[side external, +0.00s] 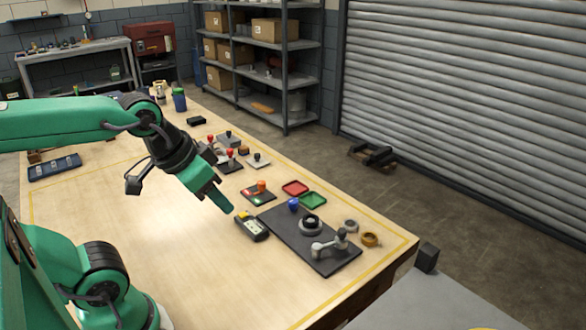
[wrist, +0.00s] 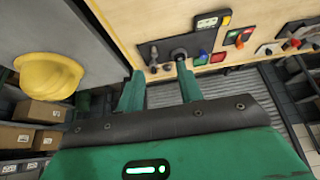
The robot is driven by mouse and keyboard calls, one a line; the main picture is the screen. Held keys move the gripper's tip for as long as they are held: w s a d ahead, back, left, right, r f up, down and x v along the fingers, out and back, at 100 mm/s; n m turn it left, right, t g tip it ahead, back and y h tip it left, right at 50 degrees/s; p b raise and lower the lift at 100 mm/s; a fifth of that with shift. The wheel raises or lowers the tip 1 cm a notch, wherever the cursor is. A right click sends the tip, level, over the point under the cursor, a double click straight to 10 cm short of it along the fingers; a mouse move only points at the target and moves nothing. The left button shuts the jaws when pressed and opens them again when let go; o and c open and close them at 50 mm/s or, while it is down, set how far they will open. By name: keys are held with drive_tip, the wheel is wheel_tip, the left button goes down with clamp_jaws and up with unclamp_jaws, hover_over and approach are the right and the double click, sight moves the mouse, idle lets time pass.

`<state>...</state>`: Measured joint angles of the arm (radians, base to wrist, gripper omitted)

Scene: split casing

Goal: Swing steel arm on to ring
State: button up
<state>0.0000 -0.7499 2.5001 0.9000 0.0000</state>
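The steel arm (side external: 330,244) lies on a dark board (side external: 285,228) near the table's right end, with a ball-like end raised at its right. It also shows small in the wrist view (wrist: 154,58). Beside it on the board is a pale ring (side external: 310,230) around a black round part (side external: 309,218); the arm appears apart from it. A loose grey ring (side external: 350,226) and a brass-coloured ring (side external: 370,239) lie just off the board. My gripper (wrist: 160,82) has its fingers apart and nothing between them. In the side view it hangs above the table, left of the board.
A yellow-and-black meter (side external: 251,228) lies between my gripper and the board. The table's near left surface is clear.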

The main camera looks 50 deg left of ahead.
drive_tip(key=shift+o, duration=0.7)
drive_tip(key=m+g, duration=0.4)
drive_tip(key=g, duration=0.2)
hover_over(342, 230)
wheel_tip(342, 230, down, 11)
drive_tip(key=shift+w+r, duration=0.1)
drive_tip(key=shift+f, duration=3.9)
